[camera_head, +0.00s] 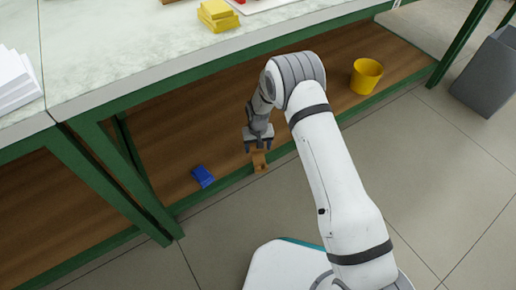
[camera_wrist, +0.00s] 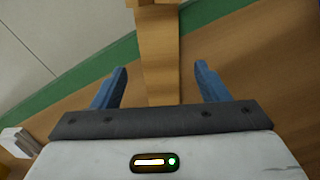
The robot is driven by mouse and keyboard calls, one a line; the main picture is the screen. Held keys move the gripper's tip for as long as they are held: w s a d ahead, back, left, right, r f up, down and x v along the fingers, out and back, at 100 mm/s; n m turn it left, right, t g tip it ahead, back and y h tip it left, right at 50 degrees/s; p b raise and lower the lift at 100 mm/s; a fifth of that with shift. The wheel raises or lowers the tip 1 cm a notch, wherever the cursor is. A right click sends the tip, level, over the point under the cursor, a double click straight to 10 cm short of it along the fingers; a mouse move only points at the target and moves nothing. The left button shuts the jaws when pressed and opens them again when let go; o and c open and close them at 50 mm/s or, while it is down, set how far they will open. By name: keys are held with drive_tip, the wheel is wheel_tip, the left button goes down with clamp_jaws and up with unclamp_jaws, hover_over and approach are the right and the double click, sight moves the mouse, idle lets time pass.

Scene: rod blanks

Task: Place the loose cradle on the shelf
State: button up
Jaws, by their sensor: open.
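The cradle (camera_head: 260,163) is a small light-brown piece at the front edge of the wooden lower shelf (camera_head: 190,130), just below my gripper (camera_head: 259,147). In the wrist view the cradle (camera_wrist: 159,50) runs upright between my two blue fingertips (camera_wrist: 161,72) and reaches across the shelf's green front rail (camera_wrist: 95,75). My gripper is open, with a finger on each side of the cradle and a visible gap on both sides. The cradle's near end is hidden by the gripper body in the wrist view.
A blue block (camera_head: 202,177) lies on the shelf to the left. A yellow cup (camera_head: 366,75) stands on it to the right. The bench top (camera_head: 130,40) overhangs the shelf, with green legs. A grey bin (camera_head: 488,75) stands on the floor at the right.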

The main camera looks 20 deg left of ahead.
sight(258, 155)
drive_tip(key=s+d+r+m, duration=0.1)
drive_tip(key=d+r, duration=0.5)
drive_tip(key=r, duration=0.4)
drive_tip(key=s+d+r+m+p, duration=0.1)
drive_tip(key=d+r, duration=0.6)
drive_tip(key=r, duration=0.2)
drive_tip(key=s+d+r+m, duration=0.1)
drive_tip(key=d+r, duration=0.5)
drive_tip(key=r, duration=0.4)
drive_tip(key=s+d+r, duration=0.3)
drive_tip(key=s+d, duration=0.2)
drive_tip(key=s, duration=0.2)
drive_tip(key=s+d+r+m, duration=0.1)
drive_tip(key=s+d+r, duration=0.3)
drive_tip(key=s, duration=0.3)
drive_tip(key=s+d+r+m+t, duration=0.1)
drive_tip(key=s+d+r, duration=0.2)
drive_tip(key=s+d, duration=0.3)
drive_tip(key=shift+s+r, duration=0.25)
drive_tip(key=shift+s, duration=0.5)
